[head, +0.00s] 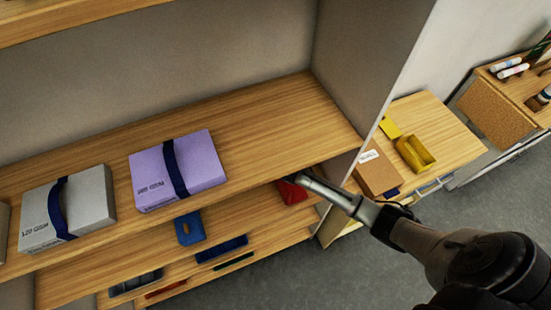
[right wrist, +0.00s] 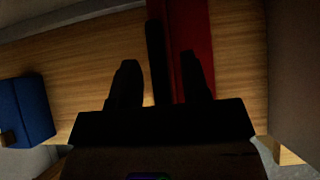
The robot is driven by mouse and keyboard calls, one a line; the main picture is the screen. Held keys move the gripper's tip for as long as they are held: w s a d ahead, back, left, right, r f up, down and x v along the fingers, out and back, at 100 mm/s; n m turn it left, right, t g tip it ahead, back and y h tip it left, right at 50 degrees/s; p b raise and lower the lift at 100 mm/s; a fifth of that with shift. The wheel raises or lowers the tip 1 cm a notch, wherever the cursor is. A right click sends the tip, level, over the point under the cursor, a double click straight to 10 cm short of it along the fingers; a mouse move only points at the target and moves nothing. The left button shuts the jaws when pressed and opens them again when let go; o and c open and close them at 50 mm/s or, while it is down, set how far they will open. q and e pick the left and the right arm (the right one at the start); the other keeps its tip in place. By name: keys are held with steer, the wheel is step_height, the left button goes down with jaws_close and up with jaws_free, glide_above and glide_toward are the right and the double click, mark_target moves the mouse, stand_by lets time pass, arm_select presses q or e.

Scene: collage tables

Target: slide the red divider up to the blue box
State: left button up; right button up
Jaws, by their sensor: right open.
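The red divider (head: 290,192) is on the shelf level below the top boards, towards its right end. In the right wrist view the red divider (right wrist: 195,30) runs up and down the picture, with a dark upright strip beside its red face. My right gripper (head: 303,179) is at the divider; in the wrist view the gripper (right wrist: 160,82) is open, its fingers either side of the dark strip, the right finger overlapping the red. Contact cannot be told. The blue box (head: 189,228) stands left of the divider, apart from it; it also shows in the wrist view (right wrist: 25,108). My left gripper is not in view.
A purple box (head: 190,173) and a grey box (head: 75,208) sit on the shelf above. A side panel (head: 365,60) closes the shelf's right end. The board between blue box and divider looks clear. A side table (head: 440,120) stands at right.

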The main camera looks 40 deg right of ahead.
jaws_close()
stand_by(0.3)
